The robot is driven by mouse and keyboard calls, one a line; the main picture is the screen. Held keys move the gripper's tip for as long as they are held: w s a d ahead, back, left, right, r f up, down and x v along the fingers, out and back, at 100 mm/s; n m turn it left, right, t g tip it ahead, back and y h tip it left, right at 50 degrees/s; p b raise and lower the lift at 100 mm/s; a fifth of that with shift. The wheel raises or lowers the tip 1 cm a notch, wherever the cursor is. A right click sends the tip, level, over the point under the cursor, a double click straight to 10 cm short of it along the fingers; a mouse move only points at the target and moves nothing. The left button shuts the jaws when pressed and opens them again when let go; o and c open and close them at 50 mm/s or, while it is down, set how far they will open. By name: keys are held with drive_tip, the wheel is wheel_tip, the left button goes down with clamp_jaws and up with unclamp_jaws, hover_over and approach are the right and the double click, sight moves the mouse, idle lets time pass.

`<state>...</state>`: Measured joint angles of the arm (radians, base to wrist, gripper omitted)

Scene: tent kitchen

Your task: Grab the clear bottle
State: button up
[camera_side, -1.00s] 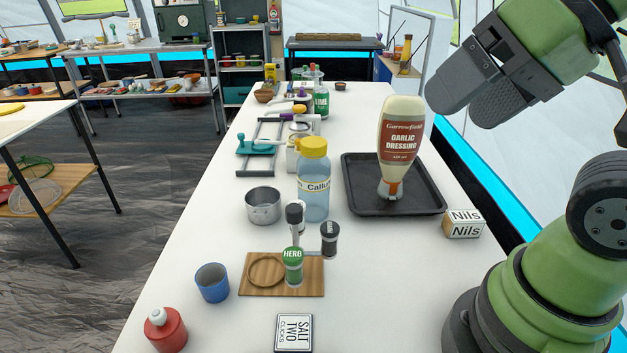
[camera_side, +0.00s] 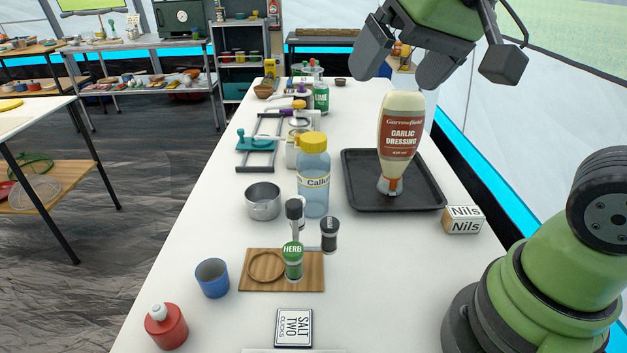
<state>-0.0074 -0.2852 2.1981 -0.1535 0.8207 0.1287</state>
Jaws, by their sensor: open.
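The clear bottle (camera_side: 314,190) is see-through pale blue with a yellow cap and a label that reads "Callu". It stands upright near the middle of the white table. My gripper (camera_side: 406,62) is open and empty, high up and to the right of the clear bottle. In the picture its fingers sit just above the upside-down garlic dressing bottle (camera_side: 401,145); how far apart they are in depth I cannot tell.
The dressing bottle stands on a black tray (camera_side: 440,202) right of the clear bottle. A metal cup (camera_side: 263,201) stands to its left. Spice jars (camera_side: 293,262) and a wooden board (camera_side: 257,285) are in front. A "Nils" block (camera_side: 464,219) is at the right.

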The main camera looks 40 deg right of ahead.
drive_tip(key=g+h, duration=0.1)
drive_tip(key=h, duration=0.1)
approach(315, 138)
drive_tip(key=shift+g, duration=0.4)
drive_tip(key=x, duration=0.3)
drive_tip(key=w+x, duration=0.1)
drive_tip(key=x, duration=0.3)
drive_tip(key=shift+w+a, duration=0.1)
drive_tip(key=shift+a, duration=0.1)
drive_tip(key=x, duration=0.5)
drive_tip(key=shift+d+f, duration=0.2)
drive_tip(key=shift+f, duration=0.2)
drive_tip(key=shift+c, duration=0.3)
drive_tip(key=shift+r, duration=0.1)
drive_tip(key=c, duration=1.2)
